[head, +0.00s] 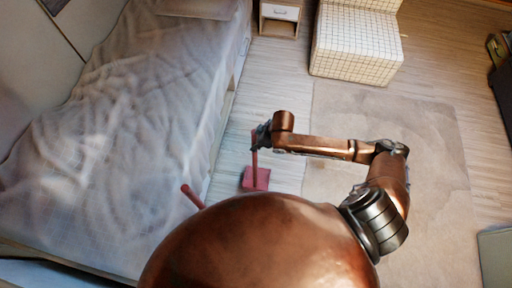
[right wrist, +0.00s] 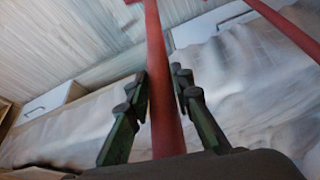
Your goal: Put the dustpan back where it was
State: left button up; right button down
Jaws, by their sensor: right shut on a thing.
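The dustpan (head: 257,180) is pinkish red with a long upright handle. Its pan is low at the floor beside the bed in the head view; whether it touches the floor I cannot tell. My right gripper (head: 261,136) is at the upper part of the handle. In the right wrist view the red handle (right wrist: 164,115) runs between the dark green fingers of my right gripper (right wrist: 160,84), which is shut on it. My left gripper is not in view.
A second red pole (head: 192,195) stands by the bed (head: 130,110), its lower part hidden by my body; a red pole also shows in the right wrist view (right wrist: 288,28). A checked chair (head: 355,48) and a nightstand (head: 281,12) stand behind. The rug (head: 430,200) is clear.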

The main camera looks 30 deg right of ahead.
notch_tip(320, 180, down, 3)
jog(key=shift+w+f+b, duration=0.1)
jog(key=shift+w+b, duration=0.05)
jog(key=shift+b, duration=0.3)
jog(key=shift+f, duration=0.1)
jog(key=c, duration=1.7)
grip_release()
jog(key=p+v, duration=0.3)
jog(key=v, duration=0.9)
